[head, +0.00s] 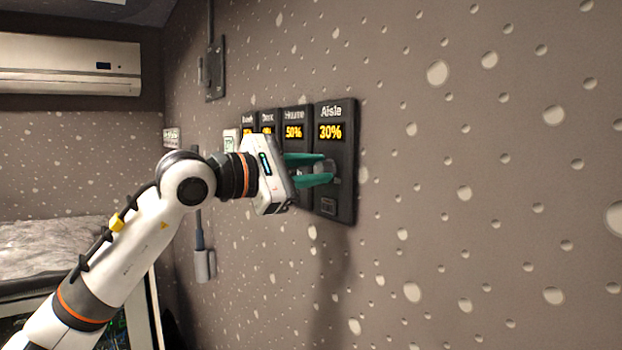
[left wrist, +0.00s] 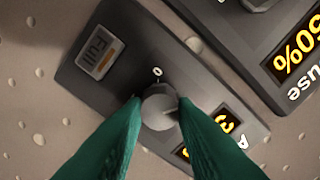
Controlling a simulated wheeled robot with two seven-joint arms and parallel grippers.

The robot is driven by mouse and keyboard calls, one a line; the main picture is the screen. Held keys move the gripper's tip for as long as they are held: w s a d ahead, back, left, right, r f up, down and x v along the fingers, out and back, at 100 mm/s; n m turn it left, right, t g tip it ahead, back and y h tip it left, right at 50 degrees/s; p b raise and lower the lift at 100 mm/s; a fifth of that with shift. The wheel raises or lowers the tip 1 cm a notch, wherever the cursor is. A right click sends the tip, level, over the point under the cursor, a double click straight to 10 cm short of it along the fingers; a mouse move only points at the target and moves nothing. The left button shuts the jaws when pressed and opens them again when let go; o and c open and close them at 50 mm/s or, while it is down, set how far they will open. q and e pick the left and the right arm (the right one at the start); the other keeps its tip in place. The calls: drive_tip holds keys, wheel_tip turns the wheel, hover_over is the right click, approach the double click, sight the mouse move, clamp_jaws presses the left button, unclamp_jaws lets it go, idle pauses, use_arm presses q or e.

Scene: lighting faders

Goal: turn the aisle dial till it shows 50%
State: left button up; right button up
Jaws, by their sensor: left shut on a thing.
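The aisle panel (head: 345,190) is a dark plate on the wall at the right end of a row of panels. Its display (head: 331,131) reads 30% in yellow. My right gripper is not in view.
The house panel (head: 294,131), reading 50%, stands close beside the aisle panel, with further panels to its left partly hidden by my left gripper. A switch box (head: 215,70) is on the wall above left. The wall to the right is clear.

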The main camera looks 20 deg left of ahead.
use_arm(q)
drive_tip(key=m+b, duration=0.1)
drive_tip(key=m, duration=0.4)
drive_tip(key=shift+m, duration=0.3)
drive_tip(key=m, duration=0.5)
drive_tip(key=shift+m+b, duration=0.3)
drive_tip(key=shift+b, duration=0.05)
drive_tip(key=shift+f, duration=0.1)
drive_tip(key=o, duration=1)
drive_tip(key=shift+d, duration=0.1)
